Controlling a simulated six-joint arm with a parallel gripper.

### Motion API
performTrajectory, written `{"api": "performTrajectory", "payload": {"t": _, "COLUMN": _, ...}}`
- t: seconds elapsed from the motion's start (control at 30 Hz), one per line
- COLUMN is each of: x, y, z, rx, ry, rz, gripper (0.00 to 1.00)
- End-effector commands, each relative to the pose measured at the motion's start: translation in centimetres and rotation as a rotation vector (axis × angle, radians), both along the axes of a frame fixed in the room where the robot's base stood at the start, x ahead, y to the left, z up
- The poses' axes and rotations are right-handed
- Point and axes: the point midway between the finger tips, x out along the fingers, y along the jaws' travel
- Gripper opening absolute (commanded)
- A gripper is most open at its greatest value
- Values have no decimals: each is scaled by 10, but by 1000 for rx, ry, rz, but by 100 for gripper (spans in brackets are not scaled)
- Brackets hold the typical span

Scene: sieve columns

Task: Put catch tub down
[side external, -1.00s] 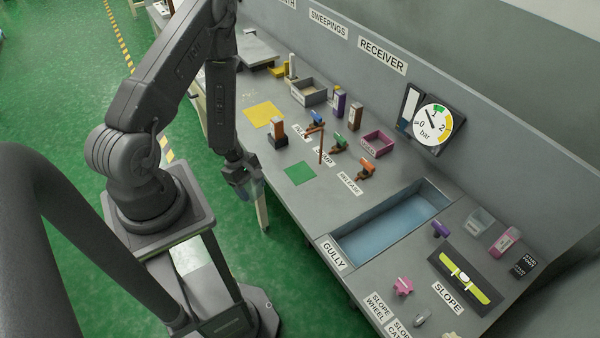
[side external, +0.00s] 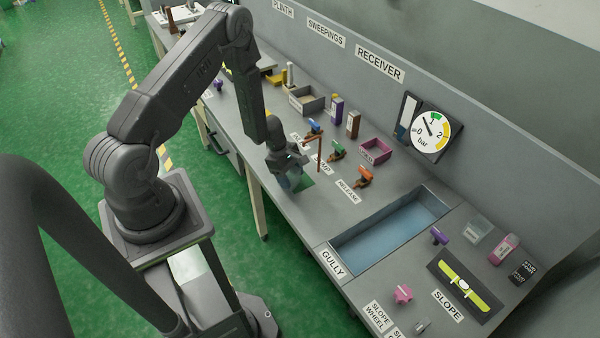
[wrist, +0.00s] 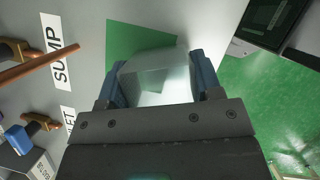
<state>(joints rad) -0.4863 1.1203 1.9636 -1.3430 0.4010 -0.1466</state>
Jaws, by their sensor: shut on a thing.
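The catch tub (wrist: 152,90) is a clear, pale see-through tub held between the blue fingers of my gripper (wrist: 160,72) in the wrist view. In the side external view my gripper (side external: 289,178) points down over the near edge of a green square (side external: 306,182) on the grey bench, with the tub small and hard to make out. The green square also shows in the wrist view (wrist: 128,38), beyond and partly hidden by the tub. I cannot tell whether the tub's base touches the bench.
A brown upright rod (side external: 319,155) stands close to the right of my gripper. The blue gully basin (side external: 390,235) lies to the right. The bench's front edge is close.

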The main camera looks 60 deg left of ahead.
Motion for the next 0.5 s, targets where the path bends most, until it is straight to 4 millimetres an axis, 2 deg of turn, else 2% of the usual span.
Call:
{"api": "performTrajectory", "payload": {"t": 0.23, "x": 33, "y": 0, "z": 0, "rx": 1, "ry": -2, "rz": -3, "gripper": 36}}
{"api": "performTrajectory", "payload": {"t": 0.5, "x": 34, "y": 0, "z": -6, "rx": 1, "ry": 1, "rz": 0, "gripper": 36}}
